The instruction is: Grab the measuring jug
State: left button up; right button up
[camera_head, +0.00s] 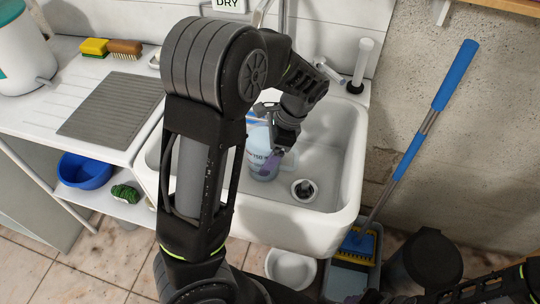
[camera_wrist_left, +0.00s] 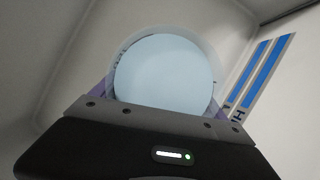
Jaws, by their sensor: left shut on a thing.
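The measuring jug (camera_head: 257,160) is a pale blue, see-through vessel with dark markings, in the white sink (camera_head: 335,215). My left gripper (camera_head: 270,162) reaches down into the sink and is shut on the jug, with purple fingers at its sides. In the left wrist view the jug (camera_wrist_left: 165,75) shows as a round pale blue shape between the purple fingers. My arm and gripper hide part of it in the head view. I cannot tell whether its base touches the sink floor. Part of my right arm shows at the bottom right; its fingers are not clear.
A blue and white striped thing with lettering (camera_wrist_left: 262,75) lies beside the jug. The drain (camera_head: 304,190) is to its right. A grey drainer mat (camera_head: 112,108), yellow sponge (camera_head: 94,47) and brush (camera_head: 125,48) lie left. A blue-handled mop (camera_head: 430,110) leans right of the sink.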

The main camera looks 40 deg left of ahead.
aim_at(257, 168)
pick_arm(q)
jog(key=c, duration=1.2)
jog(key=shift+c, duration=0.2)
jog(key=shift+r, duration=0.3)
jog(key=shift+r, duration=0.3)
jog(key=shift+s+d, duration=0.25)
jog(key=shift+s, duration=0.4)
jog(key=shift+s+d, duration=0.2)
jog(key=shift+s, duration=0.4)
jog(key=shift+s+d, duration=0.25)
jog(key=shift+s, duration=0.4)
notch_tip(257, 168, up, 14)
jog(key=p, duration=0.3)
jog(key=shift+f+p, duration=0.15)
jog(key=shift+p, duration=0.25)
